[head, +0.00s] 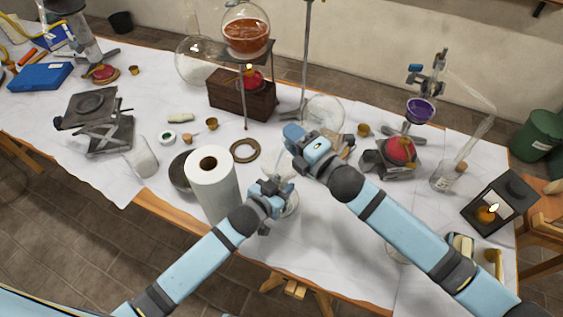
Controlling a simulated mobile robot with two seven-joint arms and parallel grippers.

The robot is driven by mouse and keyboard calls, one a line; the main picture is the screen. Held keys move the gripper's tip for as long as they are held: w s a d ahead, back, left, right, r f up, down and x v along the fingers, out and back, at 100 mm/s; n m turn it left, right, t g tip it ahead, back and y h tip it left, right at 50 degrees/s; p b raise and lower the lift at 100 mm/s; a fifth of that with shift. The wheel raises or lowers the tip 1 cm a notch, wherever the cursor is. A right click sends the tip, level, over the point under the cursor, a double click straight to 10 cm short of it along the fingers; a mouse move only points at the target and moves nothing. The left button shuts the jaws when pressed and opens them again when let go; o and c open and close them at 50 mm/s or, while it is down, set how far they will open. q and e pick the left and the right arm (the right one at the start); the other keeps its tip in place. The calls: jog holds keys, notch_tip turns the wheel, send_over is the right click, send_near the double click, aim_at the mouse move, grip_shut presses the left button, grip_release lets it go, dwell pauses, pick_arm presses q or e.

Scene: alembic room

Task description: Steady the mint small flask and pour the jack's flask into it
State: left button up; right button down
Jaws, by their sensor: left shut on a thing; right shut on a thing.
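My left gripper (275,187) is low in the middle of the table, shut on a small clear flask, the mint small flask by its place. The flask's rounded glass base (290,205) shows beside the gripper; its tint is hard to tell. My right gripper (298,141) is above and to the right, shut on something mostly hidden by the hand. A round clear glass bulb (324,112) shows just behind the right hand; whether it is the held flask cannot be told. The jack (98,125) at the left has a dark ring on top and no flask.
A paper towel roll (212,185) stands close left of my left gripper. A flask of orange liquid (246,35) sits on a stand behind. A red-topped burner (400,150) and a lit lantern (492,208) stand at the right. A cork ring (244,151) lies near the middle.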

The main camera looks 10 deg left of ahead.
aim_at(310, 126)
jog(key=shift+s+a+r+n, duration=0.1)
jog(key=shift+n, duration=0.65)
jog(key=shift+s+a+r+n, duration=0.1)
jog(key=shift+n, duration=0.65)
dwell(0.7)
dwell(0.5)
